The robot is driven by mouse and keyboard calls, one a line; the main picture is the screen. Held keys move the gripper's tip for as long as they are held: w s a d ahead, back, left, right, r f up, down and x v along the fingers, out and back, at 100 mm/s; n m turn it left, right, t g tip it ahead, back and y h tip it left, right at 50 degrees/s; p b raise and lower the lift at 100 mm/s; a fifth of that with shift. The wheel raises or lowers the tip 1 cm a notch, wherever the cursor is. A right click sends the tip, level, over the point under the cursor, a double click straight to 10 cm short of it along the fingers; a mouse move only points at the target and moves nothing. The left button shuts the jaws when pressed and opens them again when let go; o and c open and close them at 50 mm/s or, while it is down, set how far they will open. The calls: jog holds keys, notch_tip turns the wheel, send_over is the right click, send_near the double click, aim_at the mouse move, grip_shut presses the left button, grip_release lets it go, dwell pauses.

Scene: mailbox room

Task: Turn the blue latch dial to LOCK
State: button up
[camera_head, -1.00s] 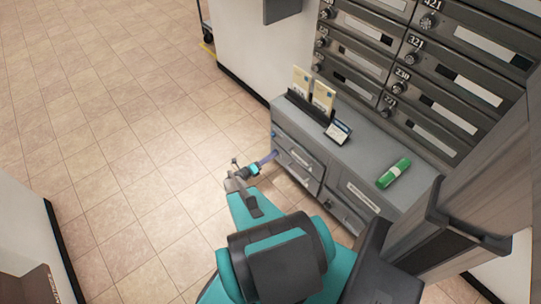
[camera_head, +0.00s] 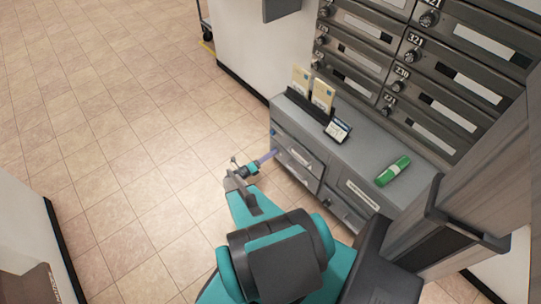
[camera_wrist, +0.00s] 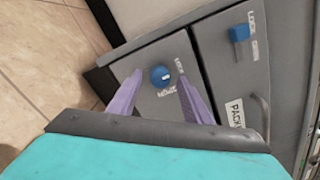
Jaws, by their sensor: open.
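In the wrist view a round blue dial (camera_wrist: 161,76) sits on a grey cabinet front, with small printed words beside it that I cannot read surely. A blue block-shaped latch (camera_wrist: 239,32) is on the neighbouring panel to the right, beside printing that appears to read LOCK and another word. My gripper (camera_wrist: 160,80) is open, its two purple fingers appearing on either side of the round dial. I cannot tell whether they touch it. In the head view my gripper (camera_head: 267,156) is at the left end of the cabinet.
The grey cabinet (camera_head: 355,155) carries a holder with envelopes (camera_head: 311,95), a small dark display (camera_head: 338,130) and a green rolled item (camera_head: 393,171). Numbered mailboxes (camera_head: 440,75) rise behind it. Tiled floor (camera_head: 120,130) is clear to the left.

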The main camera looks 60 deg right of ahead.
jog(key=v, duration=1.3)
jog(key=shift+a+p, duration=0.25)
jog(key=shift+p, duration=0.15)
jog(key=shift+s, duration=0.1)
jog(key=s+a+r+m+y, duration=0.2)
jog(key=s+a+m+y, duration=0.25)
jog(key=a+m, duration=0.6)
jog(key=s+a+r+m+y, duration=0.2)
jog(key=s+a+m+y, duration=0.25)
jog(key=a, duration=1.05)
jog(key=s+a+r+m+y, duration=0.2)
jog(key=s+a+m+y, duration=0.35)
jog(key=a, duration=0.75)
jog(key=a+r+m+t+y+p, duration=0.1)
jog(key=a+r+m+y, duration=0.1)
jog(key=a+r+m, duration=0.3)
notch_tip(320, 180, up, 12)
jog(key=s+a+p, duration=0.1)
jog(key=p, duration=1.1)
jog(key=shift+a+g, duration=0.3)
jog(key=shift+f+y, duration=0.1)
jog(key=shift+y, duration=0.15)
